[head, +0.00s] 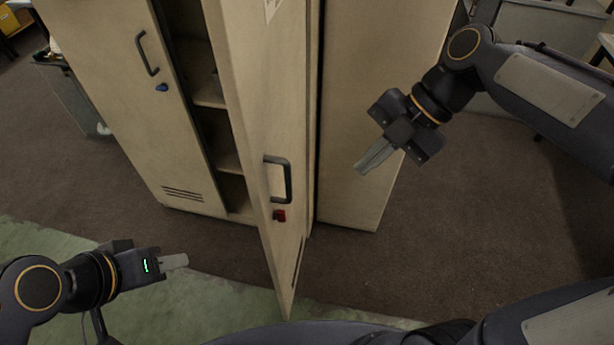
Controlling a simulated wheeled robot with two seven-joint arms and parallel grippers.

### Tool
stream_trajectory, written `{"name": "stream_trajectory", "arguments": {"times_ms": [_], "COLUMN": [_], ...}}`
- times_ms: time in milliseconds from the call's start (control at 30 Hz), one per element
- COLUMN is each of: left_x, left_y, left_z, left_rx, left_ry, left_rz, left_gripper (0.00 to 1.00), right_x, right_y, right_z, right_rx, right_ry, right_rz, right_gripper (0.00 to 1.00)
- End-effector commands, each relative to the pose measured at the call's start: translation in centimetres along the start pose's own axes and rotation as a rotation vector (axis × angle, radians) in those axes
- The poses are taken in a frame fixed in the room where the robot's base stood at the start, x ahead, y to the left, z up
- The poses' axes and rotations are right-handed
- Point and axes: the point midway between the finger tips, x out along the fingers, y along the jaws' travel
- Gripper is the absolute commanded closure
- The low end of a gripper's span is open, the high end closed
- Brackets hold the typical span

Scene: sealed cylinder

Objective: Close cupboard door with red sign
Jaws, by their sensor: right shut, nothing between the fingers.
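The cupboard door with the red tag (257,120) stands open, swung out toward me and seen nearly edge-on. It has a dark handle (279,178), with the small red tag (279,215) just below it. The beige cupboard (385,110) has dark shelves (210,100) showing to the left of this door. My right gripper (374,159) is shut and empty, to the right of the open door and apart from it, in front of the cupboard's side. My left gripper (175,262) is low on the left, apart from the door; its fingers overlap in view.
The other cupboard door (120,80), with a handle and a blue tag (162,87), is at the left and looks closed. A grey bin (75,90) stands left of the cupboard. Brown carpet (480,240) and a green floor strip (210,305) are clear around the open door.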

Motion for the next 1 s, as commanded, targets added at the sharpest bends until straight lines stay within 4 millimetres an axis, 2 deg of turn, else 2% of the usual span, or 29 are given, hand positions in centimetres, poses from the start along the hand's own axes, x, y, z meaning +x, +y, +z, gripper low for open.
{"name": "stream_trajectory", "arguments": {"times_ms": [100,267,367,733,1000], "left_x": [-0.4,-0.5,-0.6,-1.2,-2.4], "left_y": [0.2,0.2,0.3,0.6,1.1], "left_z": [-0.2,-0.2,-0.3,-0.6,-1.2], "left_rx": [0.000,0.000,0.000,0.000,0.000], "left_ry": [0.000,0.000,0.000,0.000,0.000], "left_rz": [0.000,0.000,0.000,0.000,0.000], "left_gripper": [0.64,0.64,0.64,0.64,0.64], "right_x": [-0.2,0.6,2.0,9.8,11.4], "right_y": [1.1,1.4,1.3,1.0,4.1], "right_z": [-0.2,-0.3,-0.4,-0.7,-1.2], "right_rx": [-0.133,-0.181,-0.179,-0.176,-0.176], "right_ry": [0.033,0.045,0.045,0.045,0.041], "right_rz": [-0.014,-0.018,-0.020,-0.022,-0.017], "right_gripper": [1.00,1.00,1.00,1.00,1.00]}}
